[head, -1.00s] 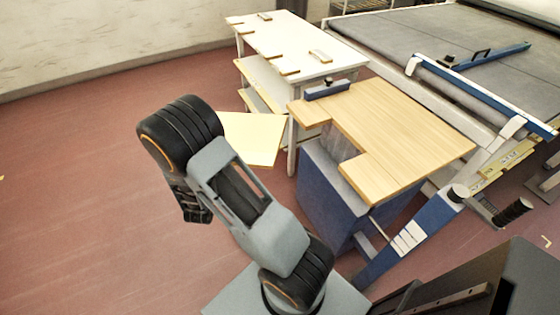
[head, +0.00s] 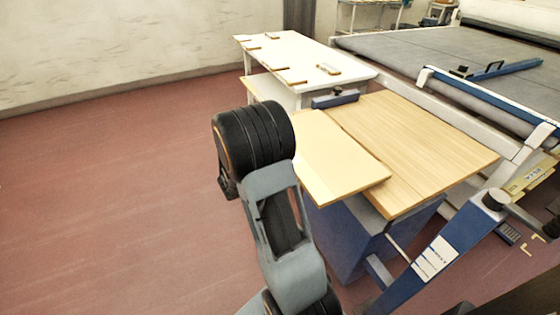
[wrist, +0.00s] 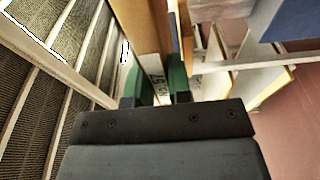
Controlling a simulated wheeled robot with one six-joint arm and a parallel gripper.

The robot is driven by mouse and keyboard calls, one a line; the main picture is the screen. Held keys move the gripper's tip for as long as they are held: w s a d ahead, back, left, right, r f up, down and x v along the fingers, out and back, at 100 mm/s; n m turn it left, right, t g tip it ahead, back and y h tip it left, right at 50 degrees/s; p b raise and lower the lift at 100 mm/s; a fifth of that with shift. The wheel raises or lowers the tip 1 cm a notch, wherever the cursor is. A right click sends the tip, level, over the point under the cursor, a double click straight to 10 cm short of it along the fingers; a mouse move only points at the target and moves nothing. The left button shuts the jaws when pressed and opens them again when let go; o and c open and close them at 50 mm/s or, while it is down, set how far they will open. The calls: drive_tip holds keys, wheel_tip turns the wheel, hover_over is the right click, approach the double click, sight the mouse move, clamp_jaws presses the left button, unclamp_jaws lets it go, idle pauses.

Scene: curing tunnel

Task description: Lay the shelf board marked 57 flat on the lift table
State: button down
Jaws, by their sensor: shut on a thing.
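The shelf board (head: 338,165) is a pale wooden panel. In the head view it overlaps the left part of the lift table (head: 430,145), which has a wood-grain top on a blue base. The board looks roughly level; whether it touches the top or hovers above it, I cannot tell. In the wrist view my gripper (wrist: 155,97) has green-lined fingers shut on the board's edge (wrist: 157,70), where a label reading 57 shows between them. In the head view my gripper is hidden behind my arm.
A white workbench (head: 290,55) with several small wooden strips stands behind the lift table. A blue block (head: 335,99) sits at the lift table's back edge. A wide grey conveyor bed (head: 430,50) lies at the right. The red floor at the left is clear.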

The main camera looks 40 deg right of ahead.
sight(334, 142)
drive_tip(key=shift+s+d+r+p, duration=0.1)
drive_tip(key=shift+s+d+p, duration=0.7)
drive_tip(key=shift+d, duration=2.05)
drive_tip(key=shift+s+d+p, duration=0.45)
drive_tip(key=shift+s+d, duration=0.65)
drive_tip(key=shift+d, duration=1.7)
drive_tip(key=shift+s+d+r+p, duration=0.1)
drive_tip(key=shift+s+d+p, duration=0.7)
drive_tip(key=shift+d, duration=2.05)
drive_tip(key=shift+s+d+f+b, duration=0.15)
drive_tip(key=shift+s+f+b, duration=0.1)
drive_tip(key=shift+b, duration=0.15)
drive_tip(key=shift+w+f+b, duration=0.1)
drive_tip(key=shift+f+b, duration=0.4)
drive_tip(key=shift+b, duration=0.2)
drive_tip(key=shift+f+b, duration=0.65)
drive_tip(key=shift+b, duration=0.3)
drive_tip(key=c, duration=1)
unclamp_jaws()
drive_tip(key=shift+o, duration=0.2)
drive_tip(key=shift+f, duration=0.15)
drive_tip(key=a, duration=0.4)
drive_tip(key=w+a, duration=0.1)
drive_tip(key=a, duration=0.4)
drive_tip(key=w+a, duration=0.1)
drive_tip(key=a, duration=0.3)
drive_tip(key=shift+a, duration=0.4)
